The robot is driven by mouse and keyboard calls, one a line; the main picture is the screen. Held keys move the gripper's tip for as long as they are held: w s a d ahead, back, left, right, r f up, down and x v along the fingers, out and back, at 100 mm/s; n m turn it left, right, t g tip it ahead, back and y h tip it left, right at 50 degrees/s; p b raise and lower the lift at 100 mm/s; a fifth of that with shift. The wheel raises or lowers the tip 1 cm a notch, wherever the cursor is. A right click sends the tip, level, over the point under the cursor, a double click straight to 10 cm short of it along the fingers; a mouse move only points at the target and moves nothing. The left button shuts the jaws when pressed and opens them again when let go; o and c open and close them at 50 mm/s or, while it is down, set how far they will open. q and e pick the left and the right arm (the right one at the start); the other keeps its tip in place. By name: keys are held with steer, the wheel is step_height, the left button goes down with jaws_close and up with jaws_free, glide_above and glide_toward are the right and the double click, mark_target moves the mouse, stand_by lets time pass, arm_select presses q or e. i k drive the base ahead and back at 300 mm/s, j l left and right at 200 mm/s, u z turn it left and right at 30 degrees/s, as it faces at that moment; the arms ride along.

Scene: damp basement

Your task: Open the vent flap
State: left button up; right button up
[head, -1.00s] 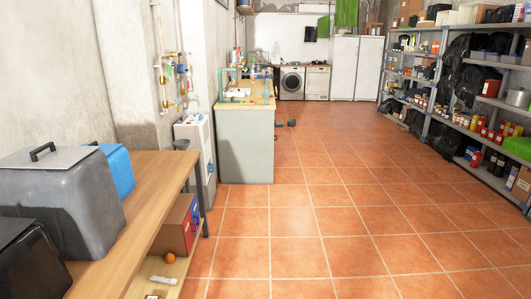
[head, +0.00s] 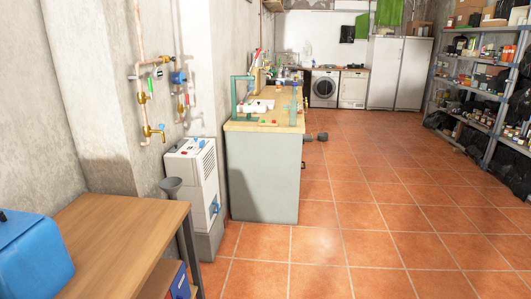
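I cannot make out for certain which part is the vent flap. A white boxy appliance (head: 190,162) stands upright on a grey base against the left wall. Its front has a slatted-looking panel and a blue part (head: 215,207) low at the right edge. Small coloured knobs sit on its top. Whether any flap on it is open or shut is too small to tell. Neither of my grippers is in view.
A wooden table (head: 117,220) with a blue box (head: 30,258) is at the lower left. A dark funnel (head: 171,186) is beside the appliance. A grey-green workbench (head: 262,178) stands right of it. Pipes with a brass tap (head: 153,132) run on the wall. Tiled floor (head: 370,220) is free.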

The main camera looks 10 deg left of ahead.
mark_target(179, 143)
steer(key=i+u, duration=0.35)
steer(key=i, duration=0.2)
steer(key=i+u, duration=0.3)
steer(key=i, duration=0.25)
steer(key=i+l+u, duration=0.35)
steer(key=i, duration=0.15)
steer(key=i+l, duration=0.2)
steer(key=i, duration=0.15)
steer(key=z, duration=0.05)
